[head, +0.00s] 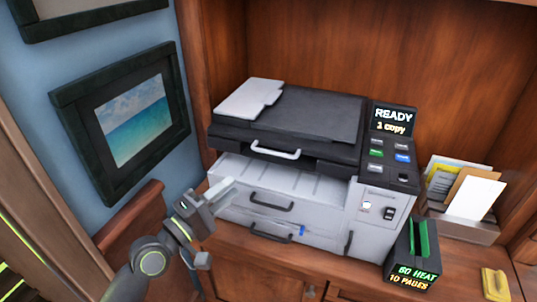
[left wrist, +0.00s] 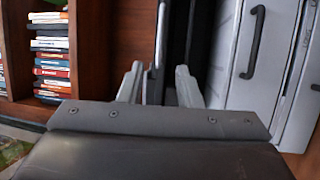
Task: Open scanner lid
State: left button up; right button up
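The scanner is a grey and black machine on a wooden surface in the head view. Its dark lid (head: 310,112) lies flat and closed, with a pale bar handle (head: 275,149) on its front edge. My left gripper (head: 222,190) is at the scanner's front left corner, below and left of that handle and apart from it. In the left wrist view my left gripper (left wrist: 158,82) has its two fingers spread with nothing held between them. My right gripper is in neither view.
The scanner's front has drawers with dark handles (head: 270,202). A control panel (head: 392,152) and a "READY 1 copy" display (head: 393,121) are at its right. A black box with a green slab (head: 420,250) and a paper holder (head: 465,225) stand further right. Books (left wrist: 50,58) fill shelves left.

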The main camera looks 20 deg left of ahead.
pick_arm(q)
jog(key=p+x, duration=0.2)
jog(key=x, duration=1.1)
jog(key=shift+w+d, duration=0.1)
jog(key=shift+w, duration=0.05)
jog(key=shift+f, duration=0.1)
grip_shut()
